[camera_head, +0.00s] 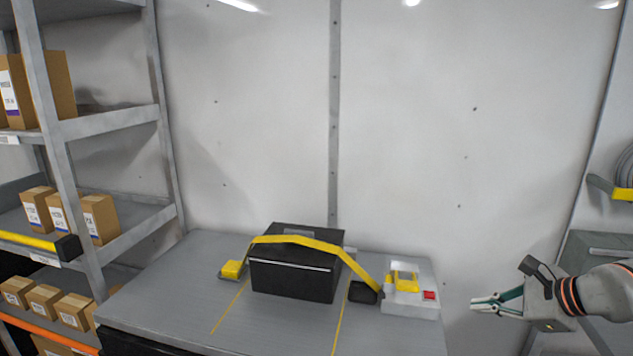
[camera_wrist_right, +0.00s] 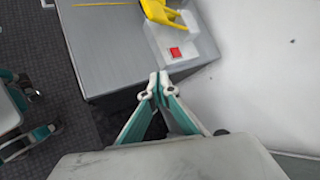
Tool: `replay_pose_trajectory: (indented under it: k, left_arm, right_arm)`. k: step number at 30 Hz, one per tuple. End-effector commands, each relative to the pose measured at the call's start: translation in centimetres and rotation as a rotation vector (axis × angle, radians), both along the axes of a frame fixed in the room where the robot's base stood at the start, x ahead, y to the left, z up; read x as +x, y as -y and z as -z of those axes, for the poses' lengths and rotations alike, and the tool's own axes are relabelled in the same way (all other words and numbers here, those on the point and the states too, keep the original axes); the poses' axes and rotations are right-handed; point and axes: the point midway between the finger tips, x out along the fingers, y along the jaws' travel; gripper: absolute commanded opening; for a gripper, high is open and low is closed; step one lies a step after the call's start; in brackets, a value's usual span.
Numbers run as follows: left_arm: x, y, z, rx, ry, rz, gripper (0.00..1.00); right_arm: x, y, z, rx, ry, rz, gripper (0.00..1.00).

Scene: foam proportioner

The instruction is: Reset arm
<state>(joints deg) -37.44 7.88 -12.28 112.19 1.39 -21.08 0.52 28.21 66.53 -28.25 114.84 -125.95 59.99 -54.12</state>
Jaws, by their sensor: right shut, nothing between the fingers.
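My right gripper (camera_head: 487,305) is at the lower right of the head view, off the right edge of the grey bench (camera_head: 185,290). Its fingers are shut and empty. In the right wrist view the closed fingertips (camera_wrist_right: 158,85) show in the middle, in front of a white box with a red button (camera_wrist_right: 185,45). A gap lies between the gripper and that box in the head view. My left gripper does not show in the head view.
A black case (camera_head: 292,278) sits on the bench under a yellow strap (camera_head: 300,240). The white box (camera_head: 410,303) stands at the bench's right end. Shelves with cardboard boxes (camera_head: 100,218) stand at left. A grey cabinet (camera_head: 595,250) is at right.

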Motion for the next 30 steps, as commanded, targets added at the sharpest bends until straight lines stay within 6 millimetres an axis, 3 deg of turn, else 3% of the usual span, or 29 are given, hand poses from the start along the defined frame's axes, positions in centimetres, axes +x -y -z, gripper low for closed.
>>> replay_pose_trajectory:
  k: [1,6,9,13,16,18,22,26,30]
  left_arm:
    - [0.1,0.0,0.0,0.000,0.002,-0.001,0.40]
    - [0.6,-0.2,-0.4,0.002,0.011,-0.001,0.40]
    - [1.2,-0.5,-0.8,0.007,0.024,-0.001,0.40]
    - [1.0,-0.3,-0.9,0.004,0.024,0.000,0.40]
    - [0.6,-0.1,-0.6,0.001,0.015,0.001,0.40]
    - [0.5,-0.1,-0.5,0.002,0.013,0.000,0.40]
    - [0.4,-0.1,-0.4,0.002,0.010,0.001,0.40]
    - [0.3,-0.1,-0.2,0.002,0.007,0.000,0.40]
    - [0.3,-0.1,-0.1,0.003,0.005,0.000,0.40]
  right_arm:
    - [-0.6,-3.0,0.5,0.087,-0.002,-0.030,0.00]
    - [-2.4,-11.5,-1.7,0.445,0.021,-0.079,0.00]
    - [-3.6,-15.5,-4.2,0.710,0.025,-0.072,0.00]
    - [-4.7,-17.9,-8.3,1.092,0.019,0.001,0.00]
    - [-4.9,-17.3,-10.8,1.383,0.004,0.108,0.00]
    - [-4.9,-15.8,-11.8,1.579,-0.007,0.209,0.00]
    - [-4.7,-11.5,-11.3,1.915,-0.032,0.450,0.00]
    - [-5.3,-6.4,-7.6,2.201,-0.053,0.762,0.00]
    - [-7.8,-1.6,-0.7,2.428,-0.068,1.171,0.00]
